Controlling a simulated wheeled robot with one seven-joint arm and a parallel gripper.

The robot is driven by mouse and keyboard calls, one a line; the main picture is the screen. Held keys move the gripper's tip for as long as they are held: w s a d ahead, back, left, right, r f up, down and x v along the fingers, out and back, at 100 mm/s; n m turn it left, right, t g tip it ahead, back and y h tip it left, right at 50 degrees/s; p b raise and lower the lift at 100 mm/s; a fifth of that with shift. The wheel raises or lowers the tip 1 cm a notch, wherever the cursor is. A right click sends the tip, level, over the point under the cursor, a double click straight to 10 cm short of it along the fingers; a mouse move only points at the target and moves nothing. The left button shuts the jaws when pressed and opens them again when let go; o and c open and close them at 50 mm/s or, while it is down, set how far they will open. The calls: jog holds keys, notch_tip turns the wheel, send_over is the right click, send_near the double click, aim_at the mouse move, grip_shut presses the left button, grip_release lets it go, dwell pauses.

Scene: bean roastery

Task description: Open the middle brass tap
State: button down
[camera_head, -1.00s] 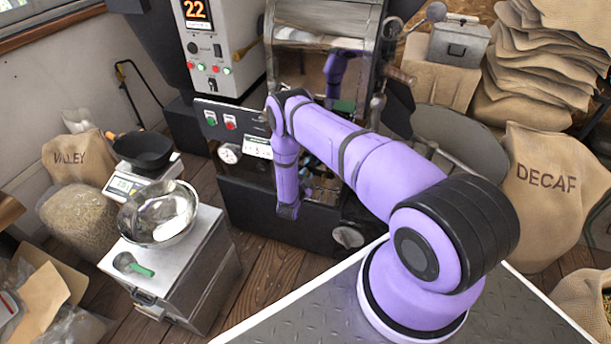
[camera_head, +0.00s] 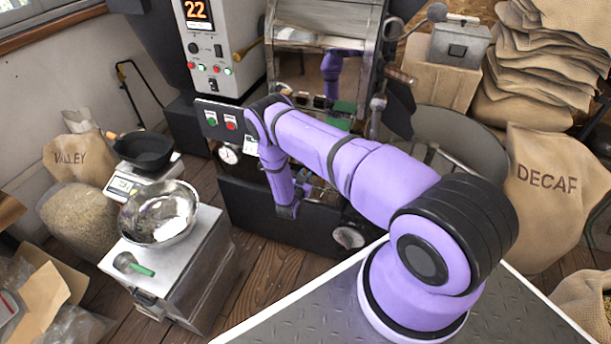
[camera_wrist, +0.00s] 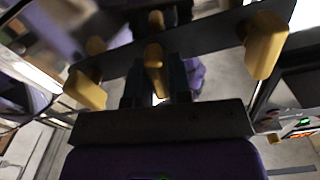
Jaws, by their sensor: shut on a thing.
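In the wrist view, several yellow-brown handles show along a dark bar (camera_wrist: 205,42). One, the middle brass tap handle (camera_wrist: 153,70), stands between the fingers of my gripper (camera_wrist: 156,92), which is shut on it. Another handle (camera_wrist: 85,90) is to the left, and a third (camera_wrist: 265,45) is to the right; both are apart from my fingers. How far the middle tap is turned I cannot tell. In the head view, my arm reaches down in front of the dark roaster base (camera_head: 262,218) and hides the taps.
A roaster control panel (camera_head: 219,122) with green and red buttons and a gauge (camera_head: 229,154) is close to my arm. A steel bowl (camera_head: 160,212) and a black pan on a scale (camera_head: 124,187) stand at the left. A DECAF sack (camera_head: 545,205) is at the right.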

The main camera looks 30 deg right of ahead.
jog(key=shift+a+n, duration=0.1)
jog(key=shift+n, duration=0.9)
jog(key=c, duration=1.1)
grip_release()
jog(key=shift+a, duration=0.1)
jog(key=v, duration=1)
jog(key=shift+s+a, duration=0.2)
jog(key=shift+s, duration=0.05)
